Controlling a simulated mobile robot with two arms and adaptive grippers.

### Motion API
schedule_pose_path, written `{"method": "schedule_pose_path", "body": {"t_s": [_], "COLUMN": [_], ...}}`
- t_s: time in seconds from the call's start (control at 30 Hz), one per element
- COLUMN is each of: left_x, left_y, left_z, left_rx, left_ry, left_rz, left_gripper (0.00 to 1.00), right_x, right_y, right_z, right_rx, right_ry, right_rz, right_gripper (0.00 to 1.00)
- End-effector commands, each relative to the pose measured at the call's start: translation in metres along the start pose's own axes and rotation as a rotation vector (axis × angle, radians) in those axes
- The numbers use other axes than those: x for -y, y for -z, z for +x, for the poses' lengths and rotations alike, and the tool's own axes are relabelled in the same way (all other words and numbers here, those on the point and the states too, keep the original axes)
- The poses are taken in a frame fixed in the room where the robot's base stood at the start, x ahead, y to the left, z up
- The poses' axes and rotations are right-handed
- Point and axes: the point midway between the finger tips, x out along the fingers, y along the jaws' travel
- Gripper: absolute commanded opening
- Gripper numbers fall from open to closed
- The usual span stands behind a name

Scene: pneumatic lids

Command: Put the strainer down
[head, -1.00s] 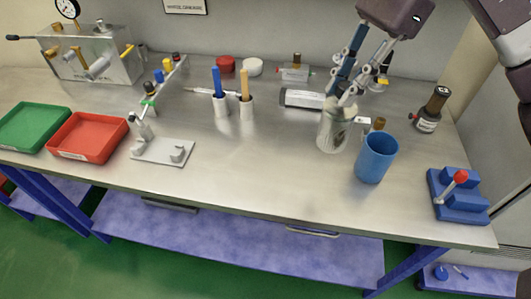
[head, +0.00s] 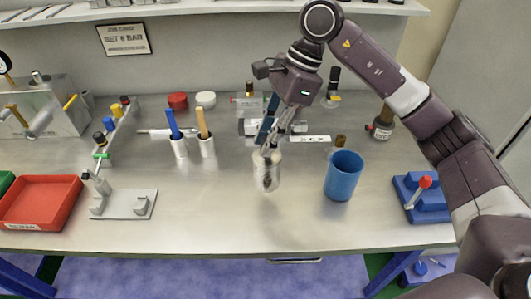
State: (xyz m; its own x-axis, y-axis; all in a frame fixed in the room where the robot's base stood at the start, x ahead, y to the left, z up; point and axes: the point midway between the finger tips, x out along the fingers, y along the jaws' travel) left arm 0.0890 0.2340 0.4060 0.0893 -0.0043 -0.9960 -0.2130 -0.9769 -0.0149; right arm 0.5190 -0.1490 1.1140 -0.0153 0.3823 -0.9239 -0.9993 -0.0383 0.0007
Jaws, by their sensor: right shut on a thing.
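The strainer (head: 266,177), a pale see-through cylinder with a dark part inside, is upright in the head view over the middle of the steel bench. My right gripper (head: 269,150) comes down from above and is shut on its top end. The fingertips partly hide the strainer's rim. I cannot tell whether its base touches the bench or hangs just above it. My left gripper is not in view.
A blue cup (head: 343,178) stands right of the strainer, with a blue block with a red-knobbed lever (head: 424,190) farther right. Two holders with blue and yellow handles (head: 180,148) stand left. A grey fixture (head: 124,205) and red tray (head: 38,203) lie farther left. The front middle bench (head: 245,225) is clear.

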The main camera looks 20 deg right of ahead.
Motion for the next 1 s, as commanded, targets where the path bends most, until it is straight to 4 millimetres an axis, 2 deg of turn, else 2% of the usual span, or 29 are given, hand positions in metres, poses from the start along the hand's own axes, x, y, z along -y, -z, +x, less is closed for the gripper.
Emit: {"method": "schedule_pose_path", "body": {"t_s": [0.1, 0.27, 0.5, 0.87, 0.9, 1.0], "left_x": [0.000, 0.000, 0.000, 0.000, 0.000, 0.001], "left_y": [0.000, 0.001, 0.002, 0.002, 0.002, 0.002], "left_z": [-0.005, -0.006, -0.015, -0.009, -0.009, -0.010], "left_rx": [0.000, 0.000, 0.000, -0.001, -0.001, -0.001], "left_ry": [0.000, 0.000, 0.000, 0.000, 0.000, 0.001], "left_rz": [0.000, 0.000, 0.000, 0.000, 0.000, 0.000], "left_gripper": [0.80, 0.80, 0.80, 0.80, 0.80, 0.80], "right_x": [0.000, 0.000, -0.001, 0.000, 0.000, 0.000], "right_y": [0.005, 0.009, 0.021, 0.023, 0.023, 0.023], "right_z": [0.013, 0.022, 0.051, 0.057, 0.057, 0.056], "right_rx": [0.001, 0.001, 0.000, 0.000, 0.000, 0.000], "right_ry": [0.000, -0.001, -0.002, 0.001, 0.001, 0.000], "right_rz": [0.000, -0.001, 0.001, -0.001, -0.001, -0.001], "right_gripper": [0.00, 0.00, 0.00, 0.00, 0.22, 0.33]}}
